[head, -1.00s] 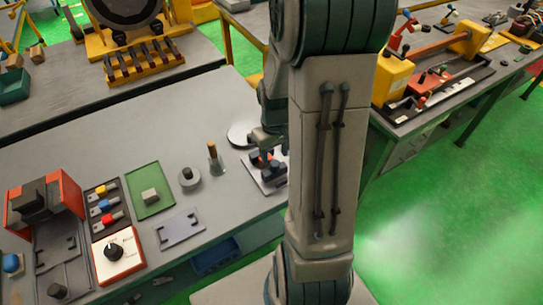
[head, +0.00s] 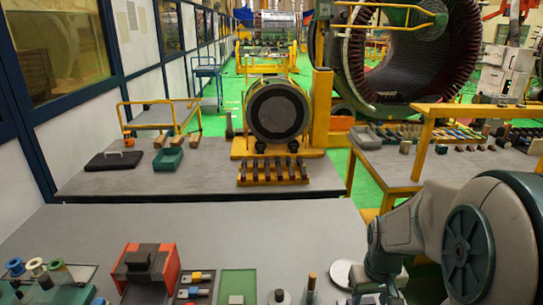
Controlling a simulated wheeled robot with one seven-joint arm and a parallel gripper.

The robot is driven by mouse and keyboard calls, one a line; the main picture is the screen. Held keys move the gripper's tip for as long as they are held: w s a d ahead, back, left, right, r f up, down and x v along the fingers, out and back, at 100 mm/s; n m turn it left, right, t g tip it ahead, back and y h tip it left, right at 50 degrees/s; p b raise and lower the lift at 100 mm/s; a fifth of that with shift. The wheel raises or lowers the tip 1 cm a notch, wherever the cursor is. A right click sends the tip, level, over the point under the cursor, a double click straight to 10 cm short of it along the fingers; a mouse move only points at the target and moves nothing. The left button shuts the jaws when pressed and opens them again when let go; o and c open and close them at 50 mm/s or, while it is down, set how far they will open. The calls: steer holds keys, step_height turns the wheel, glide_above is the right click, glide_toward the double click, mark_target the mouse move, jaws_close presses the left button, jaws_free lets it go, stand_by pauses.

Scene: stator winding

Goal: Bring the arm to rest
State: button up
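My arm (head: 430,225) fills the lower right of the head view, with a large round joint near the right edge. It bends left and then down at the wrist over the right end of the near bench (head: 200,228). My gripper (head: 373,297) is only partly in view, low at the bottom edge. Its fingertips are hidden or cut off, so I cannot tell whether it is open or holds anything. A pale round disc (head: 341,272) lies just left of the wrist.
An orange and black device (head: 148,270), colored spools (head: 37,266), a green mat (head: 238,283) and a brown-topped peg (head: 311,286) line the near bench's front. A black cylinder on a yellow stand (head: 277,110) is behind. A yellow-framed bench (head: 400,165) stands right.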

steer(key=s+a+r+t, duration=0.2)
steer(key=s+a+r, duration=0.6)
steer(key=r, duration=0.3)
steer(key=shift+s+a+t, duration=0.15)
steer(key=shift+s+t, duration=0.25)
steer(key=shift+s, duration=0.25)
